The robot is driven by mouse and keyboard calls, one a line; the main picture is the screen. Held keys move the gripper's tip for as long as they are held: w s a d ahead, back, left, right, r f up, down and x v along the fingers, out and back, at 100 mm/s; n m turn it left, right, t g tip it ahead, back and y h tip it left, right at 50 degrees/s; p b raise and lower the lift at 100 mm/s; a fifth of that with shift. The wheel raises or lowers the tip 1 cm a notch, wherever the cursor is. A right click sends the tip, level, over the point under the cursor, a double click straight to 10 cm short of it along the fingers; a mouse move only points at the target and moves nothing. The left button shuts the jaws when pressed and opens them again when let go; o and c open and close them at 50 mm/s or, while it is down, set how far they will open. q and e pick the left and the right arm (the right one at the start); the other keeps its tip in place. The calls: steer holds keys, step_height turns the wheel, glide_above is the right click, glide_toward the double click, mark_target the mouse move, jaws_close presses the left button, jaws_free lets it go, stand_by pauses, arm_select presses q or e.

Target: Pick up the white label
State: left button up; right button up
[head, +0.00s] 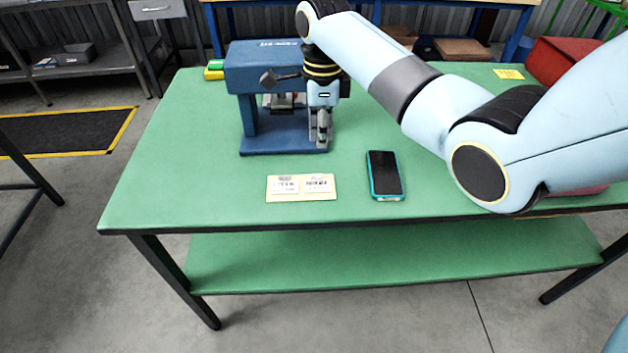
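Two white labels with dark print lie side by side on a pale yellow card on the green table (220,195): a left white label (285,185) and a right white label (319,184). I cannot tell which one is meant. My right gripper (320,143) points down behind the card, in front of the right side of a blue machine (263,75). It is apart from the labels. Its fingers are small and seen edge-on, so I cannot tell whether they are open or shut. My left gripper is not in view.
A phone in a teal case (384,175) lies right of the labels. A yellow note (508,74) and a red box (560,60) are at the back right. The table left of the labels is clear. Its front edge is close below them.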

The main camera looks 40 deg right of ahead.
mark_target(317, 183)
step_height(317, 183, down, 10)
steer(key=shift+f+b, duration=0.2)
steer(key=shift+b, duration=0.2)
steer(key=shift+s, duration=0.1)
jaws_close()
